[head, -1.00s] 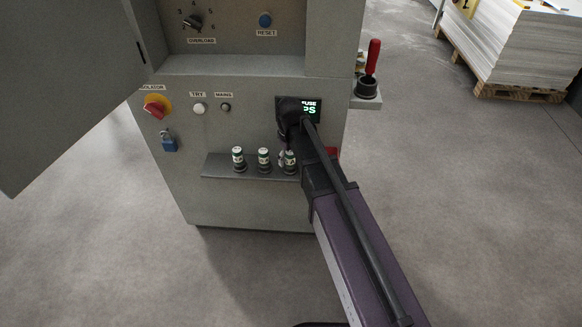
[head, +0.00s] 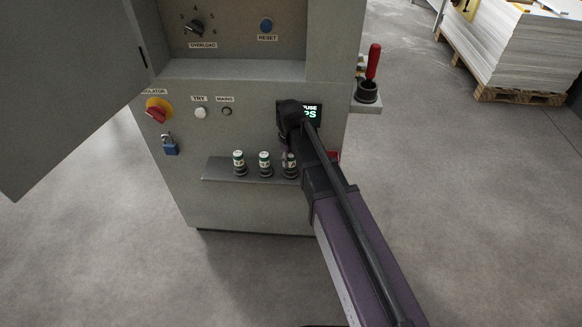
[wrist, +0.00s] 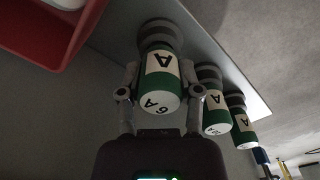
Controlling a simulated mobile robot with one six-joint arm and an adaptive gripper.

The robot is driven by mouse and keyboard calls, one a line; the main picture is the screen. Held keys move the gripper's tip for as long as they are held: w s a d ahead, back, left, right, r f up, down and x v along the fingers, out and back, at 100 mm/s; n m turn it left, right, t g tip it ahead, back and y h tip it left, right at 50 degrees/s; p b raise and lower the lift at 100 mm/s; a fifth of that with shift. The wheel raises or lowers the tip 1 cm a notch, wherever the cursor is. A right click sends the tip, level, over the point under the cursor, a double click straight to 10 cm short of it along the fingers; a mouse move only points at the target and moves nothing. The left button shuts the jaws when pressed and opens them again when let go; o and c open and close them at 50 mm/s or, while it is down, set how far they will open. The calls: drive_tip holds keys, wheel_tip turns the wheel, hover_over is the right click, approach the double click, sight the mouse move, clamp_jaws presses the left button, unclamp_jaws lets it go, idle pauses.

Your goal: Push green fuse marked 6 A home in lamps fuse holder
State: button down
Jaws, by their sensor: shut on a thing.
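In the wrist view, my gripper (wrist: 158,74) is shut on a green fuse (wrist: 155,103) with a white band; an A shows on the band and what reads as 6 A on its end. The fuse's other end is at a grey round seat (wrist: 158,33) on the shelf. In the head view, my gripper (head: 290,154) is at the rightmost fuse (head: 291,165) on the shelf, partly covering it. I cannot make out the lamps fuse holder behind my wrist.
Two more green-and-white fuses (head: 239,161) (head: 265,161) stand in seats left on the grey shelf (head: 215,172). A red tray (wrist: 35,35) is close to the gripper in the wrist view. An open door (head: 65,90) hangs left; a red-handled lever (head: 373,62) is right.

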sight(291, 155)
drive_tip(key=shift+r+p, duration=1.5)
drive_tip(key=shift+r, duration=0.15)
drive_tip(key=shift+r, duration=0.15)
drive_tip(key=shift+a+r+p, duration=0.25)
drive_tip(key=shift+r+p, duration=0.1)
drive_tip(key=shift+p, duration=0.15)
drive_tip(key=w+a+r+t+p, duration=0.1)
drive_tip(key=a+r+t+p, duration=0.5)
drive_tip(key=r, duration=1.1)
drive_tip(key=w+a+r+t+p, duration=0.1)
drive_tip(key=a+r+t+p, duration=0.5)
drive_tip(key=a+r+p, duration=0.8)
drive_tip(key=w+a+r+t+p, duration=0.1)
drive_tip(key=a+r+t+p, duration=0.5)
drive_tip(key=r, duration=1.4)
drive_tip(key=shift+w+a+r+h+p, duration=0.15)
drive_tip(key=shift+a+h+p, duration=0.15)
drive_tip(key=shift+a+p, duration=2.45)
